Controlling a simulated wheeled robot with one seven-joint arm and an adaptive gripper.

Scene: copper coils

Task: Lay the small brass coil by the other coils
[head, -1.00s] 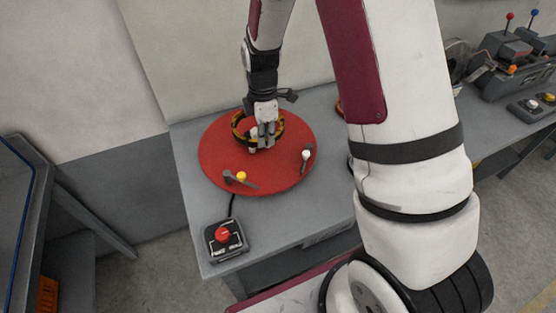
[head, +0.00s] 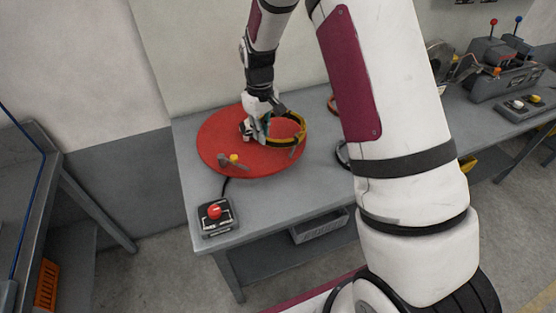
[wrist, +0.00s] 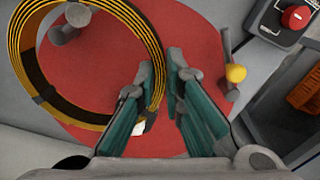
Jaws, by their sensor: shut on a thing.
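The brass coil, a ring of yellow strands with dark bands (head: 303,122), is over the right part of the red round plate (head: 213,143). My gripper (head: 254,136) is at the coil's left side in the head view. In the wrist view my gripper's fingers (wrist: 163,73) are close together at the coil's right rim (wrist: 152,45), shut on it; the left finger hides part of the rim. I cannot tell whether the coil touches the plate. Parts of two other rings, one orange (head: 332,103) and one dark (head: 342,152), show beside my arm, which hides the rest.
A yellow-knobbed clamp (head: 234,158) stands on the plate's front. A second clamp (wrist: 72,26) shows inside the coil in the wrist view. A red-button box (head: 215,213) sits at the table's front left corner. The grey table (head: 270,200) is clear in front of the plate.

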